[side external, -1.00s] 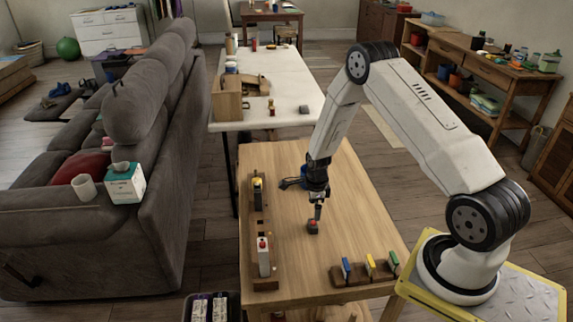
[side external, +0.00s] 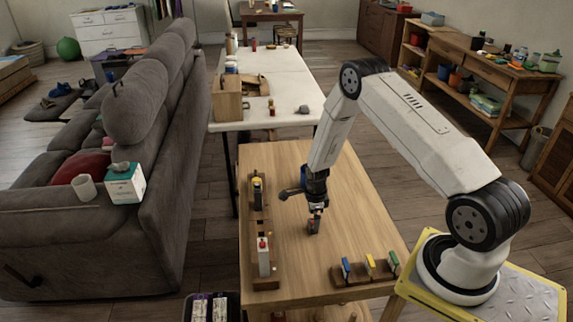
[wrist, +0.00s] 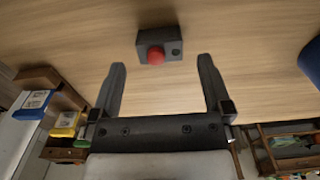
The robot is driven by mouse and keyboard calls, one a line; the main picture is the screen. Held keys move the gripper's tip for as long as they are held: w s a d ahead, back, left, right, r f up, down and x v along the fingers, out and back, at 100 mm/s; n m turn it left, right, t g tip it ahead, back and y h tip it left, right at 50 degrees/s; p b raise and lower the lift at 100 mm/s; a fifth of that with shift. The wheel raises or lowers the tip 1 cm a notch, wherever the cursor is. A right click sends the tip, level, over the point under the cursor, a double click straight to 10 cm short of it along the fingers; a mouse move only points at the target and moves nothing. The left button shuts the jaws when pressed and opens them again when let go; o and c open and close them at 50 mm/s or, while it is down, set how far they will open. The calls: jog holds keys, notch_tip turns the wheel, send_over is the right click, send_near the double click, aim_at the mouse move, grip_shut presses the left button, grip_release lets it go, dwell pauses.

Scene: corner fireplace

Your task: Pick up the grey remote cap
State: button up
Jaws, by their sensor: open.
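A small dark grey box with a round red button (wrist: 159,46) lies on the wooden table in the wrist view. It is the only grey thing near my gripper; I cannot tell whether it has a separate cap. In the side external view it is a small dark block (side external: 314,228) just below my gripper (side external: 316,212). My gripper (wrist: 161,63) is open and empty in the wrist view. The box sits just past the fingertips, roughly centred between them, with clear room at both sides. It is not between the fingers.
A wooden rack with a white bottle (side external: 264,262) stands along the table's left side. A holder with blue, yellow and green pieces (side external: 352,278) is at the front right. The wooden tabletop (side external: 340,185) around the box is bare. A white table (side external: 285,80) stands behind.

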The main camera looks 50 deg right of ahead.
jog(key=shift+f, duration=1.8)
jog(key=c, duration=1.1)
jog(key=shift+r, duration=0.1)
jog(key=shift+r, duration=0.7)
jog(key=s+a+r, duration=0.1)
jog(key=s+r, duration=0.2)
jog(key=s, duration=0.1)
jog(key=s+a+r, duration=0.2)
jog(key=s+r, duration=0.2)
jog(key=s+a+r, duration=0.1)
jog(key=s+r, duration=0.3)
jog(key=s, duration=0.1)
jog(key=shift+a+r, duration=0.2)
jog(key=shift+a, duration=0.2)
